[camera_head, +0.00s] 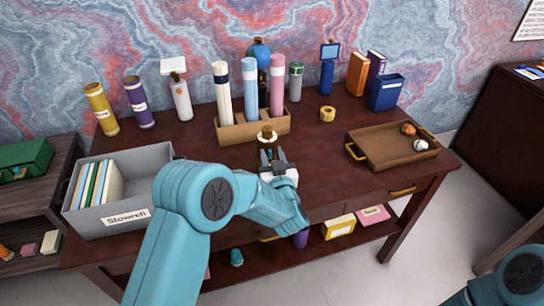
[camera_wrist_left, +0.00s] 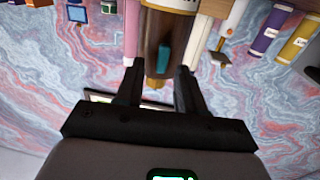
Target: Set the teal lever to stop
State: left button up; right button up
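The teal lever (camera_wrist_left: 164,55) shows in the left wrist view as a small teal bar against a dark brown surface, just beyond my fingertips. My left gripper (camera_wrist_left: 158,75) has its two dark fingers apart, with a gap between them in line with the lever; I see no clear contact. In the head view my left gripper (camera_head: 272,157) is over the middle of the desk, in front of the wooden holder. A small round brown-and-white piece (camera_head: 267,134) stands just beyond it. My gripper and arm hide much of this spot, and no stop mark is readable. My right gripper is out of view.
A wooden holder (camera_head: 232,130) with tall tubes stands behind my gripper. A grey bin (camera_head: 88,224) of files is at left, a brown tray (camera_head: 376,160) at right. Bottles and books line the back. The desk (camera_head: 318,172) is clear between gripper and tray.

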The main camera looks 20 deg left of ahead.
pick_arm(q)
jog(key=b+v, duration=0.2)
jog(key=v, duration=1.4)
jog(key=shift+s, duration=0.2)
jog(key=shift+d+f, duration=0.1)
jog(key=shift+d, duration=0.05)
